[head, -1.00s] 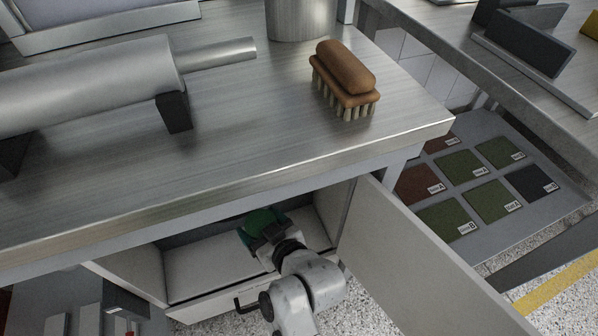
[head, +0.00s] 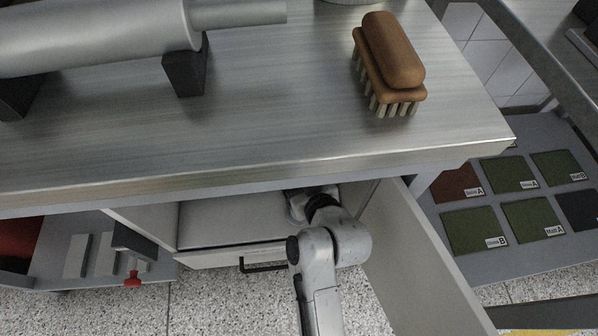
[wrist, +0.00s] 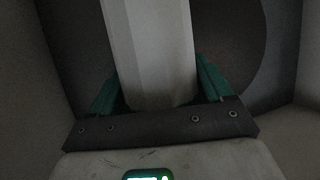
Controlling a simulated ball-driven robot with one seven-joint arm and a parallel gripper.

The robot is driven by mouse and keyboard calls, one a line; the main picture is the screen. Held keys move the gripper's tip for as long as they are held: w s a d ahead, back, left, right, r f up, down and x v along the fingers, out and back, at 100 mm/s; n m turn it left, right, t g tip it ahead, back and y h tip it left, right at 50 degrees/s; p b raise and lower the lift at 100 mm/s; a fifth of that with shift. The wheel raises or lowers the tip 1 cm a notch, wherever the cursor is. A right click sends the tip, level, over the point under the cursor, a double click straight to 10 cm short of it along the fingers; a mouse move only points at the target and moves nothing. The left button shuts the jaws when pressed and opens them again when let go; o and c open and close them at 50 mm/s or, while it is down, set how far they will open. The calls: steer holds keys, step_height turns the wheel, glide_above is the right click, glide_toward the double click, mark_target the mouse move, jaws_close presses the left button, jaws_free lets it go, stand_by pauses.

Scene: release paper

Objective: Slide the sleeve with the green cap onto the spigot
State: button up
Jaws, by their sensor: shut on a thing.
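The spigot (head: 240,12) is the thin metal rod at the right end of a thick grey cylinder (head: 85,35), which lies on the bench on black supports. My gripper (wrist: 155,85) is inside the open cupboard under the bench, hidden by the bench edge and my wrist in the head view. In the wrist view its teal fingers are shut on a pale cylinder (wrist: 150,45), one on each side. No green cap shows on this cylinder, and its far end runs out of view, so I cannot tell whether it is the sleeve.
A brown brush (head: 390,60) stands on the bench (head: 270,120) above the cupboard. The cupboard door (head: 425,260) is open to the right of my arm. A drawer handle (head: 262,266) is at left. Labelled mats (head: 470,228) lie at far right.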

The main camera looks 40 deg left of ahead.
steer(key=shift+f+b, duration=1.85)
steer(key=shift+f, duration=0.7)
steer(key=shift+f+b, duration=2.2)
steer(key=shift+f, duration=0.7)
steer(key=o, duration=1.1)
steer(key=p+v, duration=0.3)
steer(key=v, duration=0.8)
steer(key=shift+p, duration=0.4)
steer(key=shift+s+a+f, duration=0.1)
steer(key=shift+s, duration=0.05)
